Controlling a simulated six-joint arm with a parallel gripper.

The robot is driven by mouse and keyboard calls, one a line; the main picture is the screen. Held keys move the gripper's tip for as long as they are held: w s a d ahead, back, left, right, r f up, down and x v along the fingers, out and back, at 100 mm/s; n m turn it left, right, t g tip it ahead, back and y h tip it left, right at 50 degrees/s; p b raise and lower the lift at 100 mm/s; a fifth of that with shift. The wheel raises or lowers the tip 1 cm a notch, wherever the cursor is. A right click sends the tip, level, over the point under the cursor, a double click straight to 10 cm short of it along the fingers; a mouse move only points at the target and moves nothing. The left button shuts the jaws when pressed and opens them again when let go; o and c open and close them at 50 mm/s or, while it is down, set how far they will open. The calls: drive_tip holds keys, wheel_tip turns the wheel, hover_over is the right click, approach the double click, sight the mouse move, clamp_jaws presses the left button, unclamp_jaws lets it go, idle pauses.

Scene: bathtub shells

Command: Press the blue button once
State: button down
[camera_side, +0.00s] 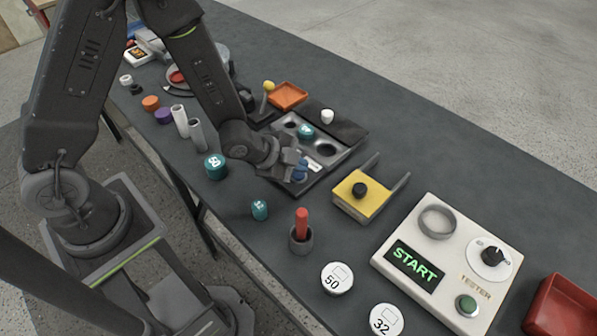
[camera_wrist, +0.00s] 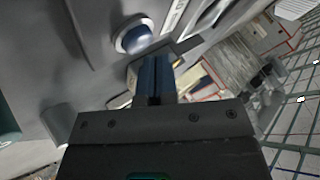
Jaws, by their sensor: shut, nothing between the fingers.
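The blue button (camera_wrist: 133,38) is a round blue cap in a pale ring on a grey panel, seen in the wrist view just ahead and left of my fingertips. My gripper (camera_wrist: 155,62) has blue fingers that are shut together with nothing between them. In the side view my gripper (camera_side: 299,170) points down at the near edge of the grey panel (camera_side: 340,155). There I cannot make out the button apart from my blue fingers. I cannot tell whether the fingertips touch the panel.
A yellow box with a black knob (camera_side: 360,191) stands right of my gripper. Beyond it are a white tester (camera_side: 455,250) with a START screen and a red bin (camera_side: 562,308). Teal cylinders (camera_side: 215,166) and a red rod in a grey cup (camera_side: 301,232) stand on the near side.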

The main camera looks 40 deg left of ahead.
sight(298, 175)
drive_tip(key=shift+r, duration=0.3)
drive_tip(key=shift+r, duration=2.55)
